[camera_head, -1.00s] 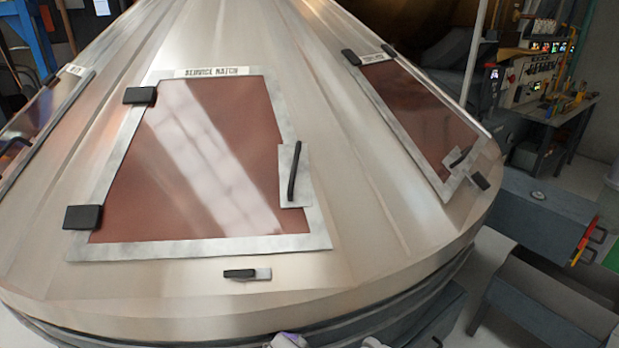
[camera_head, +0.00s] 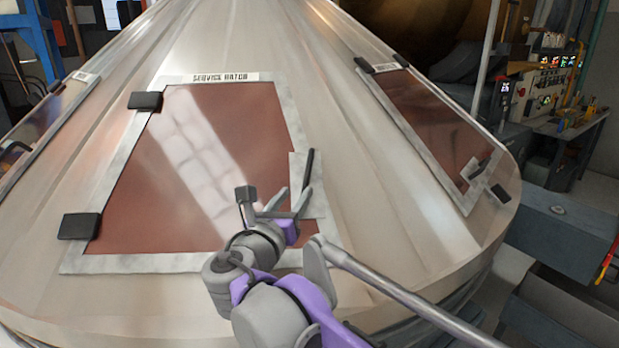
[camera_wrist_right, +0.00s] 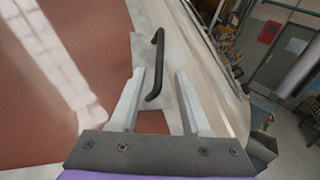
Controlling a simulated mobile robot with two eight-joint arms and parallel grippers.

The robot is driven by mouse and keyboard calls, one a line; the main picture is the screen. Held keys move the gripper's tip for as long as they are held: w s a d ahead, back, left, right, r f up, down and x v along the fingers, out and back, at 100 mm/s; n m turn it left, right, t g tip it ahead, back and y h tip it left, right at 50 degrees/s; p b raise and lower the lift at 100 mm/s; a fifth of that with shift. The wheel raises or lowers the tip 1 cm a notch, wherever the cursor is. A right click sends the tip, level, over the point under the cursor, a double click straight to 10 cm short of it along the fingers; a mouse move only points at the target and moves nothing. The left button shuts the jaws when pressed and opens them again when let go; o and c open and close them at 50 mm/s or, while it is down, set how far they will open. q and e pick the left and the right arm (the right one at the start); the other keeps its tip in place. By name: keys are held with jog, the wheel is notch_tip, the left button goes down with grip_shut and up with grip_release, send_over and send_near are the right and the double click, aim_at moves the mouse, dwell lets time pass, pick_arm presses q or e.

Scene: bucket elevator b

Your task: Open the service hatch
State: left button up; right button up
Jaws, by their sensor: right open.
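The service hatch (camera_head: 180,190) is a reddish-brown panel in a grey frame on the sloping metal cone, with a "SERVICE HATCH" label at its top. Two black hinges (camera_head: 145,101) sit on its left edge. It lies flat in its frame. Its black bar handle (camera_head: 308,170) stands on a grey plate at the right edge; it also shows in the right wrist view (camera_wrist_right: 155,65). My right gripper (camera_head: 290,194) is open and empty, just below the handle. In the wrist view its fingers (camera_wrist_right: 157,85) point at the handle, whose lower end shows between them. My left gripper is out of view.
A second hatch (camera_head: 430,125) with its own handle is on the cone's right side, and another panel (camera_head: 35,135) is at the far left. A workbench (camera_head: 565,125) and a grey box (camera_head: 560,225) stand at the right. My right arm covers the cone's lower front.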

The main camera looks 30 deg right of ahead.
aim_at(305, 180)
jog(key=x, duration=0.8)
jog(key=shift+w+d+f, duration=0.1)
jog(key=shift+w+d, duration=0.15)
jog(key=shift+w, duration=0.1)
grip_shut()
dwell(0.9)
